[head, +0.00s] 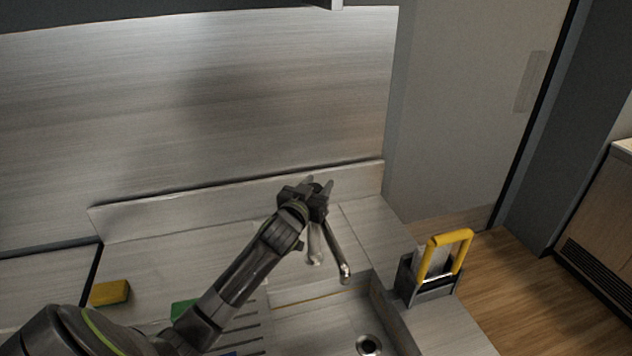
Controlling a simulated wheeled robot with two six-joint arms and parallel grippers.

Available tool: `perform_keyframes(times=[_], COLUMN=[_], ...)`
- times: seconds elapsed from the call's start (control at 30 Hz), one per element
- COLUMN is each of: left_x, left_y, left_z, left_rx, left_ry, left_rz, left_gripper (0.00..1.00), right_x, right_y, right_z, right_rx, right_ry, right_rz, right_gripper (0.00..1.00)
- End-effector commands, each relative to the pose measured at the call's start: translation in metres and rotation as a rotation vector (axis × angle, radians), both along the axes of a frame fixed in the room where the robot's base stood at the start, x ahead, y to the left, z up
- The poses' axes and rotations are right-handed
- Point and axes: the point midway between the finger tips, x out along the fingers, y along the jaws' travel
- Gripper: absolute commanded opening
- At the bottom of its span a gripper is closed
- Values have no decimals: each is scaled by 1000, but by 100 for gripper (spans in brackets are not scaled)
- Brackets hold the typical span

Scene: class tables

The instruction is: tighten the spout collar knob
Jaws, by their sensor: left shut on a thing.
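The metal spout (337,252) of a faucet stands at the back of the counter, above the sink (335,325), and its end points toward me. My left gripper (320,187) is at the top of the faucet, shut on a small dark part there, which looks like the spout collar knob (317,186). The fingers hide much of the knob, so its exact seating cannot be told. A second shiny piece (314,246) hangs beside the spout. My right gripper is not in view.
A yellow block (110,293) lies on the counter at the left. A green object (184,308) is partly behind my left arm. A dark holder with a yellow handle (447,250) stands right of the sink. A low backsplash (230,198) runs behind the faucet.

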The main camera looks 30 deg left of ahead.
Motion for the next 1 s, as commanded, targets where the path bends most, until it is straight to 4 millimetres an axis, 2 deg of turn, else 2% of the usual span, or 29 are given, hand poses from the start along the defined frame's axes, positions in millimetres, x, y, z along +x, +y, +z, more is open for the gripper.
perform_keyframes(times=[0.07,0.4,0.43,0.6,0.87,1.0], left_x=[-1,-1,-1,-1,-1,-8], left_y=[1,0,0,0,0,0], left_z=[1,-1,-1,-1,0,-2], left_rx=[0,-1,-1,-2,-2,-1], left_ry=[1,-1,-1,-1,-2,-2], left_rz=[-17,-28,-28,-27,-27,-27], left_gripper=[17,17,42,62,62,62], right_x=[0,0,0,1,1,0], right_y=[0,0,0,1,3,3], right_z=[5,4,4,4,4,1], right_rx=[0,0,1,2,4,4], right_ry=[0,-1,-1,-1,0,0], right_rz=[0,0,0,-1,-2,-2], right_gripper=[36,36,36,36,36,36])
